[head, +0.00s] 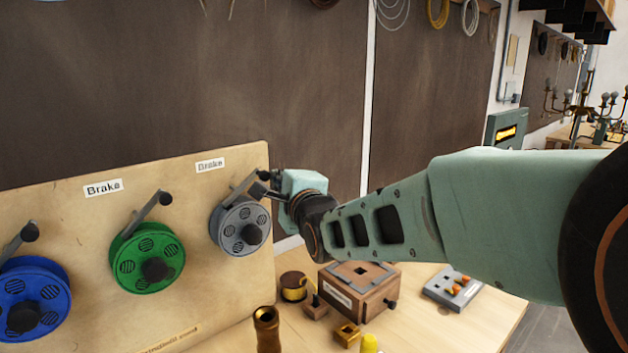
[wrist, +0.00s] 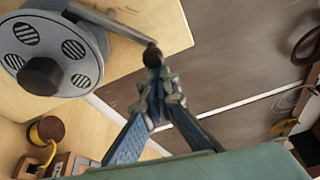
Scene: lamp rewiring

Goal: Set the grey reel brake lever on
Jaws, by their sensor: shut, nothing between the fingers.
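The grey reel (head: 240,226) hangs at the right end of an upright wooden board. Its brake lever (head: 242,187) is a grey bar slanting up to the right, with a dark knob at its upper end. In the wrist view the lever (wrist: 112,22) runs beside the reel (wrist: 52,52) to its dark knob (wrist: 152,56). My gripper (head: 267,190) is at the lever's knob end, right of the reel. In the wrist view my gripper (wrist: 157,82) is shut and empty, its tips right at the knob; I cannot tell whether they touch.
A green reel (head: 147,257) and a blue reel (head: 35,295) with similar levers are further left on the board (head: 90,215).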

